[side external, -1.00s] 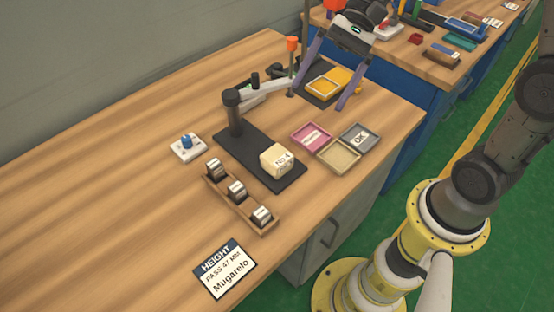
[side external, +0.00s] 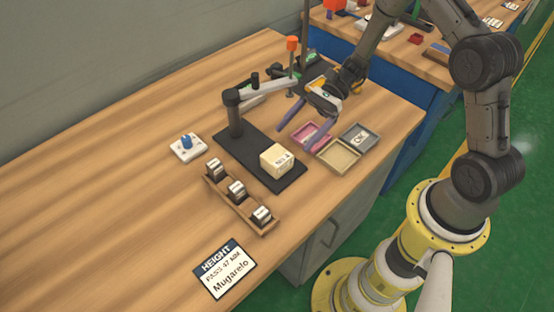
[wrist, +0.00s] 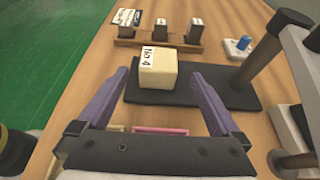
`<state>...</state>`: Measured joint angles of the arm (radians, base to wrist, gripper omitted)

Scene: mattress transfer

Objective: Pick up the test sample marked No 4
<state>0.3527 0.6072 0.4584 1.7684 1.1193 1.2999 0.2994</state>
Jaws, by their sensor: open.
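The test sample marked No 4 (side external: 276,160) is a cream block on the front end of a black base plate (side external: 232,146). In the wrist view the sample (wrist: 158,72) stands ahead, between the lines of the two fingers, with its label on the upper left. My gripper (side external: 296,131) is open and empty, with purple fingers apart. It is above and beyond the sample, over the area near the pink tray. In the wrist view my gripper (wrist: 160,85) shows both fingers spread, with the sample farther out and not touched.
A gauge arm (side external: 262,90) on a post rises from the plate's back end. A pink tray (side external: 308,136), a beige tray (side external: 338,156) and a grey OK tray (side external: 359,137) sit to the right. A wooden rack (side external: 238,200) holds 3 metal blocks. A height card (side external: 224,269) lies in front.

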